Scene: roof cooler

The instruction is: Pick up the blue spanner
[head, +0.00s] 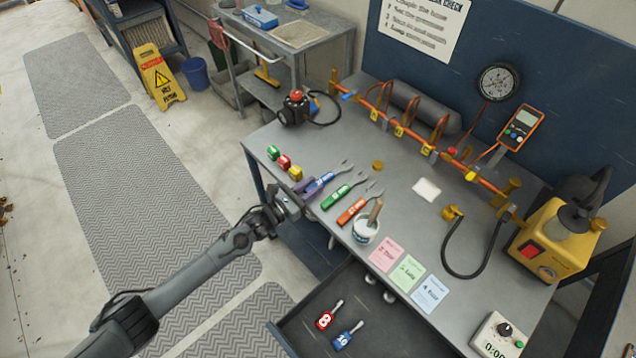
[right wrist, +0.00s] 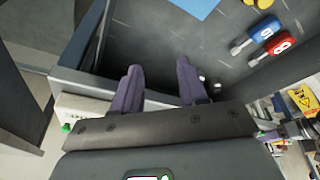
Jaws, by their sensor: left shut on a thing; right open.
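The blue spanner (head: 322,182) lies at the front left of the grey workbench, its forked end pointing to the upper right. My left gripper (head: 305,187) reaches in over the front edge and is shut on the blue handle's near end. Any gap between spanner and bench is too small to tell. A green spanner (head: 340,193) and an orange-red spanner (head: 356,206) lie beside it to the right. My right gripper (right wrist: 160,82) is open and empty in the right wrist view, in front of a dark drawer.
Three small coloured blocks (head: 284,162) lie left of the spanners. A white cup (head: 366,230) stands close to the orange-red one. The open drawer (head: 385,325) holds red (head: 325,319) and blue (head: 343,338) tools, also visible in the right wrist view. Pipework (head: 400,131) runs behind.

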